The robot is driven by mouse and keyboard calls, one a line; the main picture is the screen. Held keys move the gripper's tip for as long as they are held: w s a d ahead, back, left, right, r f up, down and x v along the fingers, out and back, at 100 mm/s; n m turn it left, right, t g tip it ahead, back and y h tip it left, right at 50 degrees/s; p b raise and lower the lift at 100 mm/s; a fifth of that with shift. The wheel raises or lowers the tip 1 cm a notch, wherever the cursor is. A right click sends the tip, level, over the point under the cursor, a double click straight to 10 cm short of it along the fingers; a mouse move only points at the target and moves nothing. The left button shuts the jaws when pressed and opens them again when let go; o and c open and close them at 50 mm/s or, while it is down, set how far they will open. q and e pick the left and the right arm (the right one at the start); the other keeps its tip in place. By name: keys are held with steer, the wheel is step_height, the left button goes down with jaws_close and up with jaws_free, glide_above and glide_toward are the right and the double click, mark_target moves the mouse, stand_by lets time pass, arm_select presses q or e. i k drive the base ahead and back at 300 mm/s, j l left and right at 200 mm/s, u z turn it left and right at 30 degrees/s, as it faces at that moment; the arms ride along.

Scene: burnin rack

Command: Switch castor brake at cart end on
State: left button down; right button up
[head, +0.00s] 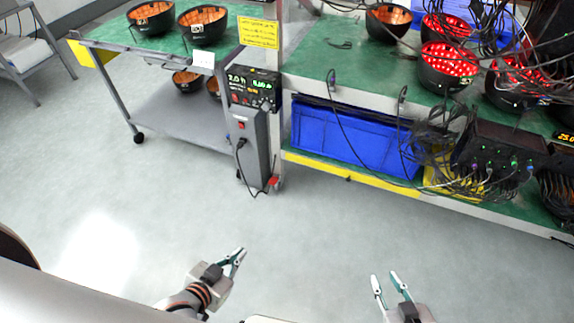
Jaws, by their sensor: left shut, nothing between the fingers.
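The cart (165,103) stands at upper left, with a green top and a grey lower shelf. A black castor (138,138) is under its left end. A small red part (273,182), which looks like a castor brake pedal, sits low at the foot of the upright between cart and rack; its on or off position is too small to tell. My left gripper (239,254) is shut and empty above the floor, well short of the red part. My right gripper (386,276) is open and empty, further right. Neither touches anything.
A grey power unit (250,145) with a hanging black cable stands beside the red part. The rack (310,65) holds a blue crate (340,138), lit bowl-shaped lamps (448,67) and tangled cables. The floor in front is clear.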

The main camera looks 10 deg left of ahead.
mark_target(274, 181)
steer(key=i+l+z, duration=0.2)
steer(key=i, duration=0.8)
steer(key=j, duration=0.1)
